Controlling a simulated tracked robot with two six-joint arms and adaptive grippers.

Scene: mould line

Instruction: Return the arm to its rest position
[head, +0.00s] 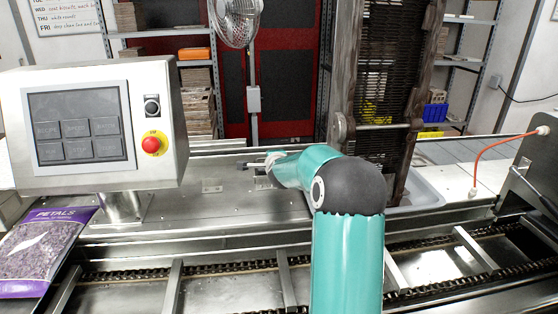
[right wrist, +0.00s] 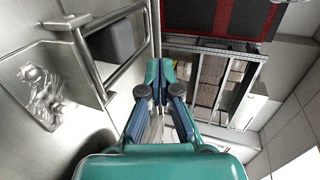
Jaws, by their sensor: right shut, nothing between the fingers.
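My right arm (head: 345,235) is teal with a dark round joint and rises from the bottom of the head view over the machine's front. Its forearm reaches back and left over the flat metal deck, and its far end is small and partly hidden by the arm itself. In the right wrist view my right gripper (right wrist: 158,75) is shut with its fingers together and nothing between them. A bare metal panel with a framed opening (right wrist: 120,50) is just left of the fingers. My left gripper is in neither view.
The control box (head: 98,122) with a red stop button stands at left, beside a bag of purple petals (head: 42,250). Chains and crossbars (head: 175,285) run along the front. A tall dark mesh conveyor (head: 385,75) rises behind my arm. The metal deck (head: 190,190) is largely clear.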

